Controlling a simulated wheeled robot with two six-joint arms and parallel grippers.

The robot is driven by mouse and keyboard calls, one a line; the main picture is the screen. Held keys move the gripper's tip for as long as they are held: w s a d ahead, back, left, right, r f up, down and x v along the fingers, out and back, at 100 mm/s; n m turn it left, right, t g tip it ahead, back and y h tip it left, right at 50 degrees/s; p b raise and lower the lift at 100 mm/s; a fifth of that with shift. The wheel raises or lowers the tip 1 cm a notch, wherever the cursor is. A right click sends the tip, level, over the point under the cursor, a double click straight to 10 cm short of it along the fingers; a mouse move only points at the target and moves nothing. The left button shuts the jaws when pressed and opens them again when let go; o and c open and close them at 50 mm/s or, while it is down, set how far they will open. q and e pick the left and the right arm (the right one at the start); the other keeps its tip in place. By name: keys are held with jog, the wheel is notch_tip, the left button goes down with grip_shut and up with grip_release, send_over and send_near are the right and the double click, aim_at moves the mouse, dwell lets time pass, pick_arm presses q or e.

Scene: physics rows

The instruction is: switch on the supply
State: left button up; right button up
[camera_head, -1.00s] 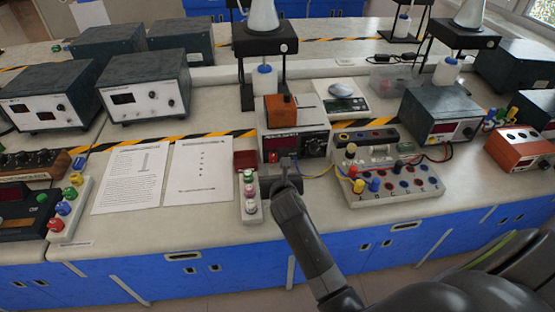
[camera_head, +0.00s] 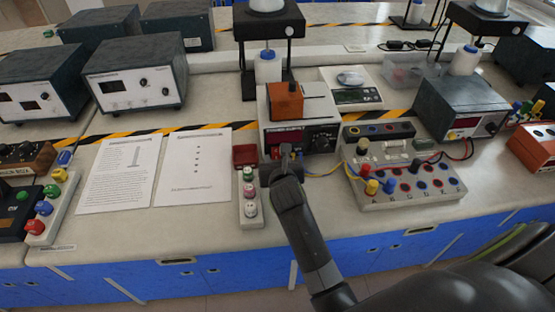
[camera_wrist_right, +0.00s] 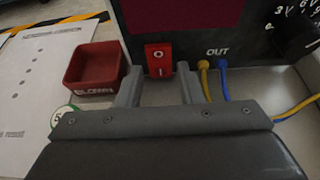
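Contact cannot be told. In the head view the right gripper (camera_head: 284,155) is in front of the supply's lower left and largely hides the switch. My left gripper is not in view.
A small red open box (camera_wrist_right: 95,68) stands just left of the switch. A strip with coloured knobs (camera_head: 249,207) lies left of my right gripper. A terminal board (camera_head: 405,185) with wired plugs is at the right. Two printed sheets (camera_head: 195,167) lie at the left.

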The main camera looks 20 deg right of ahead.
jog(key=c, duration=0.7)
jog(key=shift+o, duration=0.2)
jog(key=shift+f+t+b, duration=0.25)
jog(key=shift+t+b, duration=0.3)
jog(key=shift+t, duration=0.05)
jog(key=o, duration=1)
